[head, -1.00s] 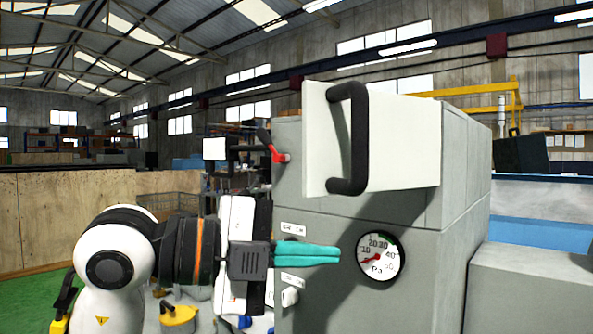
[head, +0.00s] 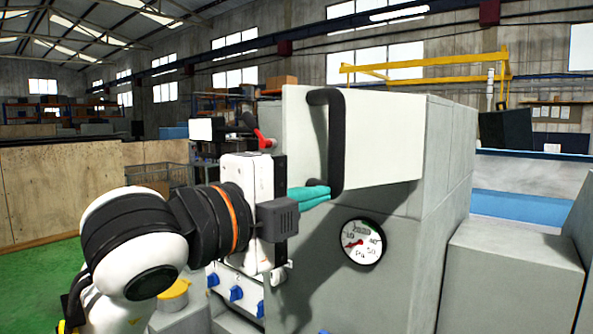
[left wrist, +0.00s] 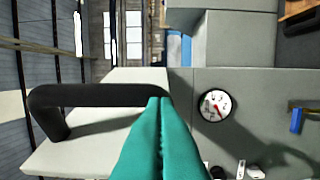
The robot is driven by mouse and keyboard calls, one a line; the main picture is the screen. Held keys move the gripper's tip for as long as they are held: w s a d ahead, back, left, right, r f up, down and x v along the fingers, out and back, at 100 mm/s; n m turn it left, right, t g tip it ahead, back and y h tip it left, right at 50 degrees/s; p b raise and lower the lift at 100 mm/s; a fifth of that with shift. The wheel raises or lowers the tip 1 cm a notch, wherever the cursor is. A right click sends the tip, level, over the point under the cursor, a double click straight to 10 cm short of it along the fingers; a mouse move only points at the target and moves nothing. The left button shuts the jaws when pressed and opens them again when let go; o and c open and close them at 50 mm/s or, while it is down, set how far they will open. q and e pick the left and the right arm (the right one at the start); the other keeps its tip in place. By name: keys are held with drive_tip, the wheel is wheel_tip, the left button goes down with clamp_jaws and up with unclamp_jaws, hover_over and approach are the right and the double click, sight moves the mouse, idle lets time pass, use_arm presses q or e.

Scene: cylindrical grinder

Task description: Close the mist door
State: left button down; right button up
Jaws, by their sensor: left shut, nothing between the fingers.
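The mist door (head: 304,125) is a white box-like panel standing out from the front of the grey machine, with a thick black handle (head: 336,130) upright on it. My left gripper (head: 326,191), with teal fingers, is shut and empty at the handle's lower end. In the left wrist view, the handle (left wrist: 95,95) runs across the white door (left wrist: 95,145), and the shut fingertips (left wrist: 160,101) lie close beside its end. I cannot tell whether they touch it. My right gripper is not in view.
A round pressure gauge (head: 362,242) sits on the grey machine front (head: 335,290) below the door. A red-handled lever (head: 264,140) is left of the door, and blue knobs (head: 236,294) are low behind my left arm. A grey block (head: 510,275) stands at the right.

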use_arm(q)
drive_tip(key=shift+w+a+p, duration=0.4)
drive_tip(key=shift+w+a, duration=0.55)
drive_tip(key=shift+w, duration=0.25)
